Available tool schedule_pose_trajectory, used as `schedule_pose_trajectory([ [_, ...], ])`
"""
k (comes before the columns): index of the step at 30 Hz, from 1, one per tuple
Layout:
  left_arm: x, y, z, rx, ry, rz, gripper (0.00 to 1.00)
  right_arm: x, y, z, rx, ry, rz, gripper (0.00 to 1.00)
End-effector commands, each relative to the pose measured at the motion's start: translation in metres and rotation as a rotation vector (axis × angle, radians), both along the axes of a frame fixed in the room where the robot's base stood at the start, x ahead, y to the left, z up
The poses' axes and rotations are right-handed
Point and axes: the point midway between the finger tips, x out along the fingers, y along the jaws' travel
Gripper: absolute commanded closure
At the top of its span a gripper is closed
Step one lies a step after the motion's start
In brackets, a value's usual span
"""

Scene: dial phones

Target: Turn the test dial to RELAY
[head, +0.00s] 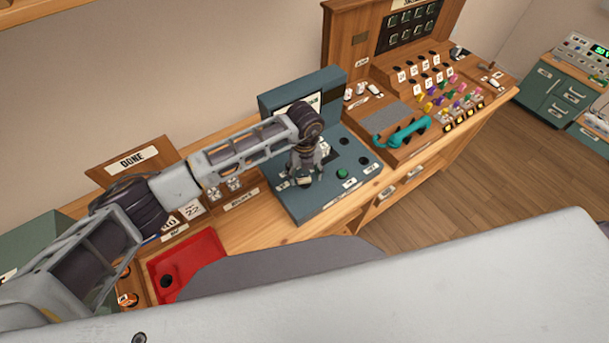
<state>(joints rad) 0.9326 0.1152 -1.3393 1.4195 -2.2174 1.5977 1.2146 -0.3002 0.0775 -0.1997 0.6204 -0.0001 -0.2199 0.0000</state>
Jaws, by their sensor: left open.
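A blue-grey test console (318,208) with a raised back panel stands on the wooden counter. Its sloped top has a green button (342,174), dark round parts and small white labels too small to read. My left gripper (304,182) points down over the left part of this top, with its arm reaching in from the left. It is open. The test dial is not clearly seen; the gripper and wrist cover that part of the console. I cannot tell whether the fingers touch anything. My right gripper is not in view.
A wooden switchboard (400,75) with coloured plugs and a teal handset (402,131) stands to the right. A red tray (186,262) and a DONE sign (132,159) are at the left. A green cabinet (560,95) stands far right. Open floor lies between.

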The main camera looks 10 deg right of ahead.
Motion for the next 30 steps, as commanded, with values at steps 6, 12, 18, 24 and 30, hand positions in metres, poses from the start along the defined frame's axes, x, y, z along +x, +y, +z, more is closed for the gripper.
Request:
schedule_pose_trajectory([
  [6,0.0,0.0,-0.02,0.0,0.001,0.002,0.38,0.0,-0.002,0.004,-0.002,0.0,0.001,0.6],
  [12,0.0,0.0,-0.027,0.0,-0.001,0.001,0.38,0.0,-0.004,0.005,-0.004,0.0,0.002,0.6],
  [18,0.0,0.0,-0.027,0.0,-0.001,0.001,0.38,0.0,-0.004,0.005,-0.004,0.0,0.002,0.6],
  [24,0.0,0.0,-0.027,0.0,-0.001,0.001,0.57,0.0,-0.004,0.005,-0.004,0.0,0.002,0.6],
  [30,0.0,0.0,-0.027,0.0,-0.001,0.001,0.82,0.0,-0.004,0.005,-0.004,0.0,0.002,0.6],
])
